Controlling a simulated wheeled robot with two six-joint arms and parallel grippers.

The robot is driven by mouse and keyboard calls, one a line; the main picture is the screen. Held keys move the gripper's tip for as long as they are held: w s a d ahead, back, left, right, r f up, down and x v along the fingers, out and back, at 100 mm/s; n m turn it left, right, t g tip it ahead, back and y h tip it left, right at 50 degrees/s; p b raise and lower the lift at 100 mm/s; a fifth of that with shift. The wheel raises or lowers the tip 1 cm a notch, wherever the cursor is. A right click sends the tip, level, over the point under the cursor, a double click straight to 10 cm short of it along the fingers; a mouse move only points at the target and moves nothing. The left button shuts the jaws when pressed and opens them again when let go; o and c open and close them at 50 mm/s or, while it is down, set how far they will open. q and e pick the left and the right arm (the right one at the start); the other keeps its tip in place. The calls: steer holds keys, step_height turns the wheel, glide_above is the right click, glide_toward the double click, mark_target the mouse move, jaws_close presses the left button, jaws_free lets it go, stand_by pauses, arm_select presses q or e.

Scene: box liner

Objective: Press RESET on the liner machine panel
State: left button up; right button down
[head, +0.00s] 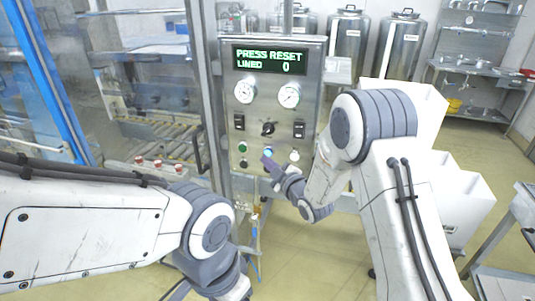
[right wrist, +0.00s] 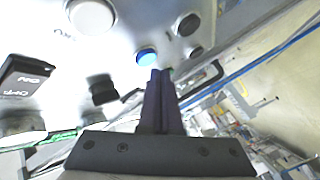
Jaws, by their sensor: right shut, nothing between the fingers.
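The liner machine panel (head: 272,110) stands upright ahead of me. Its display (head: 270,61) reads "PRESS RESET" and "LINED 0". Low on the panel are a green button (head: 242,147), a blue button (head: 268,150) and a white button (head: 294,156); their labels are too small to read. My right gripper (head: 266,160) is shut and empty, just below the blue button. In the right wrist view, its fingertips (right wrist: 160,74) point at the panel beside the blue button (right wrist: 147,57); I cannot tell whether they touch it. My left gripper is out of view.
Two gauges (head: 245,91) and a black knob (head: 268,129) sit above the buttons. A roller conveyor (head: 160,135) lies left of the panel. White boxes (head: 455,205) stand at the right, behind my right arm. Floor is clear below the panel.

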steer(key=shift+w, duration=0.1)
stand_by(0.5)
steer(key=shift+w+d+b, duration=0.15)
steer(key=shift+w+b, duration=0.2)
steer(key=shift+w+d, duration=0.1)
steer(key=shift+w, duration=0.25)
stand_by(0.5)
steer(key=shift+b, duration=0.3)
steer(key=shift+s+a+b, duration=0.25)
steer(key=shift+s+b, duration=0.1)
steer(key=shift+s, duration=0.45)
